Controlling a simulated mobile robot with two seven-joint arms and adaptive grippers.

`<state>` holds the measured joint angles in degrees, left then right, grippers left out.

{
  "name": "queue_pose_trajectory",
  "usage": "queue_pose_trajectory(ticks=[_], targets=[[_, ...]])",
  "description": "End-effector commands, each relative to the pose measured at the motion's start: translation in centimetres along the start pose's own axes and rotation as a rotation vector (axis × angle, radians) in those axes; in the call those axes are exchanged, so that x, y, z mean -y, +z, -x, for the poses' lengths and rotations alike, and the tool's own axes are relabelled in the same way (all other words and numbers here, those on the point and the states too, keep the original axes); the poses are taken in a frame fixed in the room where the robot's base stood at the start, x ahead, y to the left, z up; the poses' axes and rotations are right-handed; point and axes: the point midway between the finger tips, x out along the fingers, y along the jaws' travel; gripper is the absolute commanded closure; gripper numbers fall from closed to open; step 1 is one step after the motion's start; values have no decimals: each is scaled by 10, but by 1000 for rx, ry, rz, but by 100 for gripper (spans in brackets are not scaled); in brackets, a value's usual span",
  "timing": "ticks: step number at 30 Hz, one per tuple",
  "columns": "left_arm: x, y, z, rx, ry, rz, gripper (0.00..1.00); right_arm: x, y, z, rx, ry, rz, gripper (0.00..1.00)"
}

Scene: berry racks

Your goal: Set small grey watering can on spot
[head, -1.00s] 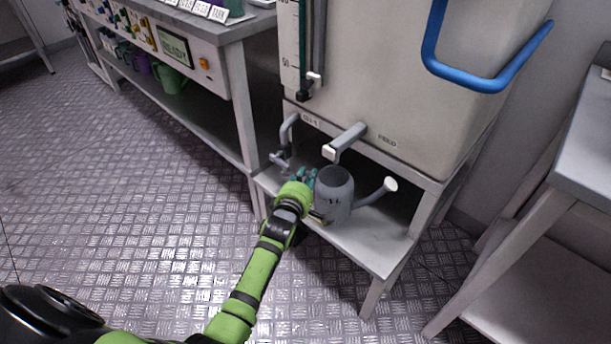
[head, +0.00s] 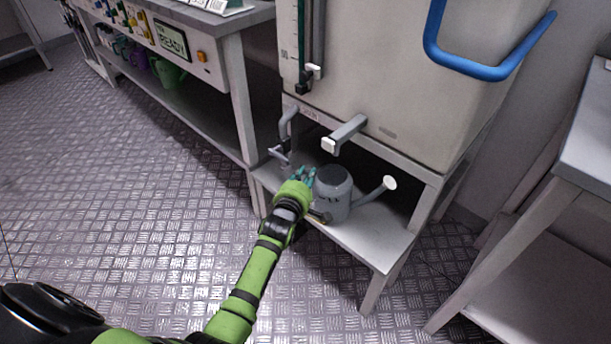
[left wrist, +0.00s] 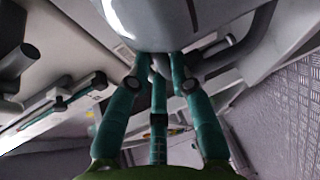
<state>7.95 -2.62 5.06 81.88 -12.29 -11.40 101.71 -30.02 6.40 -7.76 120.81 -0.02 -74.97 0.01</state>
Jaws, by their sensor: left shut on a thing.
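The small grey watering can (head: 335,200) is upright over the low shelf below the tank, its spout pointing right. I cannot tell whether its base touches the shelf. My left gripper (head: 307,178) is at the can's left side, its teal fingers shut on the can. In the left wrist view, the three fingers of the gripper (left wrist: 158,65) reach up to the can's pale grey body (left wrist: 165,20). The can's handle is mostly hidden by the fingers. No marked spot can be made out. My right gripper is not in view.
The low shelf (head: 375,244) has bare room in front and to the right of the can. A grey tap (head: 345,134) juts out above the can, and a bent pipe (head: 286,125) hangs to its left. A large tank (head: 390,70) stands above.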

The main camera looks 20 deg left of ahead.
Motion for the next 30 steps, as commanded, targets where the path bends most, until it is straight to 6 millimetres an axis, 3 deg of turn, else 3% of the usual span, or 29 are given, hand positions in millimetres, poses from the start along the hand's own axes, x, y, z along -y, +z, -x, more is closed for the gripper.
queue_pose_trajectory(ticks=[20, 21, 23, 30], targets=[[5, 0, -2, 0, 3, 1, 100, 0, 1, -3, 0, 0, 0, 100], [5, 0, -2, 0, 3, 1, 70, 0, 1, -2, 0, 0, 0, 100], [5, 0, -2, 0, 3, 1, 50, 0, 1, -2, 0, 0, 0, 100], [6, 0, -1, 0, 1, 0, 50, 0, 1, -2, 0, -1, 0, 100]])
